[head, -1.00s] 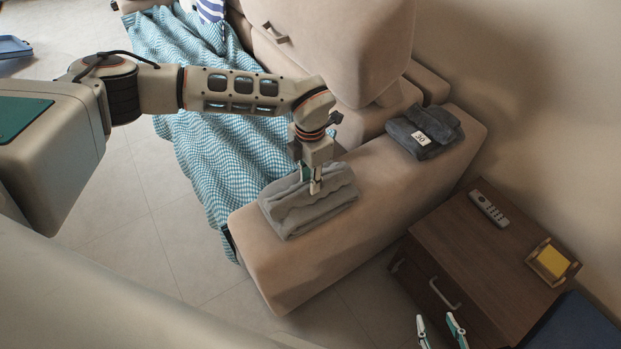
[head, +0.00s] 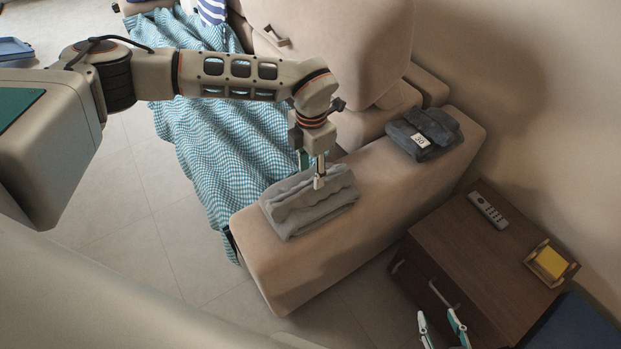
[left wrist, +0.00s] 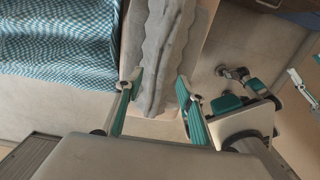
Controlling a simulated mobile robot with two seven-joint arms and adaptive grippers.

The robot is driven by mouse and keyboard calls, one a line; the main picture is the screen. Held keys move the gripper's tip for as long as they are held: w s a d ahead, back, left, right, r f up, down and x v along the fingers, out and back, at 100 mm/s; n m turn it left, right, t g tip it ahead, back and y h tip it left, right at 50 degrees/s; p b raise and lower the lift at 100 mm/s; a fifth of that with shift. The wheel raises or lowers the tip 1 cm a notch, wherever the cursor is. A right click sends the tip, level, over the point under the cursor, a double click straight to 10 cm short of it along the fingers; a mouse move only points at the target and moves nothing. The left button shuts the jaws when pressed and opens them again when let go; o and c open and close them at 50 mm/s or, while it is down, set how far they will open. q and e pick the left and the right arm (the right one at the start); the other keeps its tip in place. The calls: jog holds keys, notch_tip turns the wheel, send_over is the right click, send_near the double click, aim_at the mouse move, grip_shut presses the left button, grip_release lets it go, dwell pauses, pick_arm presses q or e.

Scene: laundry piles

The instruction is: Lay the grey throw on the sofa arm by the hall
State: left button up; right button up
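The grey throw (head: 310,207) lies folded on the near end of the sofa arm (head: 265,262). It also shows in the left wrist view (left wrist: 163,45), beyond and between my left fingers. My left gripper (head: 311,176) is just above the throw, pointing down. In the left wrist view my left gripper (left wrist: 160,79) has its fingers apart with nothing clamped between them. My right gripper (head: 440,322) is at the bottom edge of the head view, fingers apart and empty. The tips of my left fingers hide a small part of the throw.
A dark folded cloth (head: 408,146) tagged 30 lies at the far end of the sofa arm. A blue checked blanket (head: 200,140) drapes over the seat to the floor. A wooden cabinet (head: 455,240) beside the arm carries a remote (head: 488,210) and a yellow-filled holder (head: 550,263).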

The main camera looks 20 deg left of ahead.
pick_arm(q)
notch_tip(320, 180, up, 8)
jog(key=shift+f+p, duration=0.15)
jog(key=shift+p, duration=0.3)
pick_arm(e)
jog(key=shift+s+a+f, duration=0.1)
jog(key=shift+s+a, duration=0.15)
jog(key=shift+s, duration=0.3)
jog(key=shift+w+r, duration=0.2)
